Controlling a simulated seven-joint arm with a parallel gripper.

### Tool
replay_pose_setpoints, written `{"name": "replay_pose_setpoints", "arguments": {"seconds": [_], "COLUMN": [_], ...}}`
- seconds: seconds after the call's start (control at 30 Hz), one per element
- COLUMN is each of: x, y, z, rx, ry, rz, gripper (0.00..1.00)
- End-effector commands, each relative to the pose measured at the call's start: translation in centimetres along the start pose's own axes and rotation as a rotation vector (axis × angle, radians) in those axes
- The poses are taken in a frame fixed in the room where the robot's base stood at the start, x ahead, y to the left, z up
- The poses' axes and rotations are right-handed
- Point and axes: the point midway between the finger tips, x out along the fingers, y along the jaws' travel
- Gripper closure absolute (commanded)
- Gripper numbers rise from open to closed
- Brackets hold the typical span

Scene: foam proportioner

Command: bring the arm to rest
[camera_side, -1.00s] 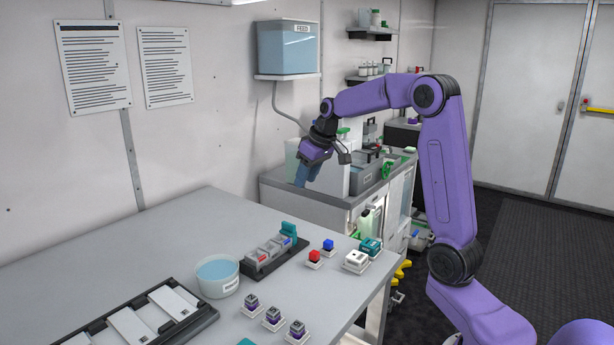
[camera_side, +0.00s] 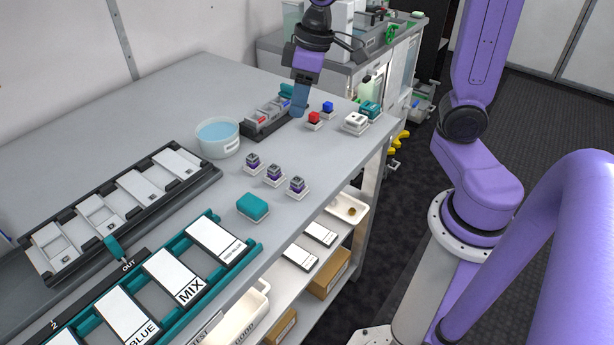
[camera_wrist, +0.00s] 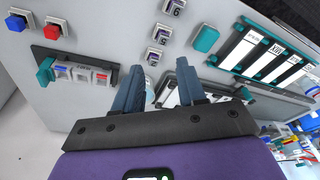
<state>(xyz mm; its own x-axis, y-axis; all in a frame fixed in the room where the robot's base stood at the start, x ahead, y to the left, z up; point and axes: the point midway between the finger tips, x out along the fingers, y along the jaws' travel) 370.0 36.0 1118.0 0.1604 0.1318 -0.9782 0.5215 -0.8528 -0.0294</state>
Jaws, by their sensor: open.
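My gripper (camera_side: 300,102) hangs fingers down over the far right part of the grey table (camera_side: 110,130). In the side view its blue fingers overlap the right end of a dark holder (camera_side: 262,120); I cannot tell whether they touch anything. In the wrist view my gripper (camera_wrist: 162,76) has its two blue fingers apart, with a gap between them and nothing held. My purple arm rises out of the top of the side view.
A bowl of blue liquid (camera_side: 217,138) stands left of the holder. A red-topped block (camera_side: 314,119), a blue-topped block (camera_side: 327,108) and white-and-teal pieces (camera_side: 356,122) lie to the right. Teal-framed labelled trays (camera_side: 172,278) are at the front. A cluttered counter (camera_side: 350,50) stands behind.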

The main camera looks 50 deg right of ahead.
Motion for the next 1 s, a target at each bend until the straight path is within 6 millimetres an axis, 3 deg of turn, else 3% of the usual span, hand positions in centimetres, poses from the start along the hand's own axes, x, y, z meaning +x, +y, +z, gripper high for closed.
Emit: {"name": "replay_pose_setpoints", "arguments": {"seconds": [0.03, 0.2, 0.4, 0.6, 0.7, 1.0], "x": [0.1, 0.6, 1.0, 1.3, 1.4, 1.5], "y": [-1.8, -6.5, -10.2, -11.8, -12.0, -12.1], "z": [1.2, 5.3, 11.0, 15.5, 16.8, 17.4], "rx": [-0.05, -0.193, -0.364, -0.495, -0.532, -0.55], "ry": [-0.015, -0.068, -0.124, -0.165, -0.176, -0.182], "rz": [-0.009, -0.031, -0.041, -0.041, -0.039, -0.037], "gripper": [0.6, 0.6, 0.6, 0.6, 0.6, 0.6]}}
